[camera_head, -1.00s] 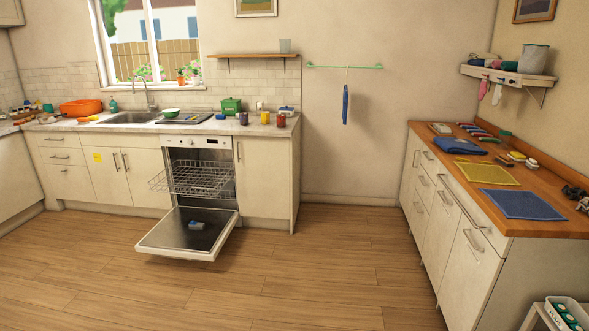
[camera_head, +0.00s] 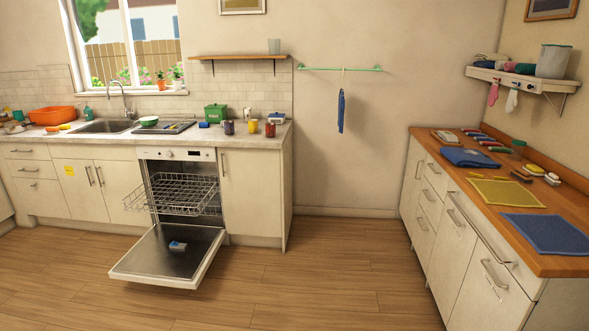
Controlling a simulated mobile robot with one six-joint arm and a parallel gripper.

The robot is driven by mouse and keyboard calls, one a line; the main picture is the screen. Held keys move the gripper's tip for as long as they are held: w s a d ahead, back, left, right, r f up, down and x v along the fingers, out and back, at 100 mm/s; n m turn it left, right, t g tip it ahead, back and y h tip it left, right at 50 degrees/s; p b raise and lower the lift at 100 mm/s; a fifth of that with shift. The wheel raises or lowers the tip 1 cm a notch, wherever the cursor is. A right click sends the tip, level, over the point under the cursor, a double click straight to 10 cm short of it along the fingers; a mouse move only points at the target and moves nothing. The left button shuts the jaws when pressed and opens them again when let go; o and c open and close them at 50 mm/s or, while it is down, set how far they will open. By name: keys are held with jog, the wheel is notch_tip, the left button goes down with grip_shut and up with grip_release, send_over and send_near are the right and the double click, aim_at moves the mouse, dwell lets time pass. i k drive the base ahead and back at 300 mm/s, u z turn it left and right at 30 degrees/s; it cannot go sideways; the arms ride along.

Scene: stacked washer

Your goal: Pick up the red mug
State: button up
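A small red vessel (camera_head: 270,129) stands upright near the right end of the back counter, close to its front edge. It is too small to tell whether it is a mug or a jar, and I see no handle. No other red mug is clear in view. My gripper is not in view.
The dishwasher door (camera_head: 168,257) hangs open low over the floor, with a wire rack (camera_head: 180,192) pulled out above it. A dark purple vessel (camera_head: 229,127) and a yellow one (camera_head: 253,126) stand left of the red one. A wooden-topped counter (camera_head: 545,262) lines the right. The middle floor is clear.

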aim_at(270, 127)
jog(key=u, duration=0.1)
jog(key=i, duration=1.55)
jog(key=u, duration=0.45)
jog(key=i, duration=0.8)
jog(key=u, duration=0.65)
jog(key=i, duration=0.9)
jog(key=u, duration=0.6)
jog(key=i, duration=0.6)
jog(key=u, duration=0.15)
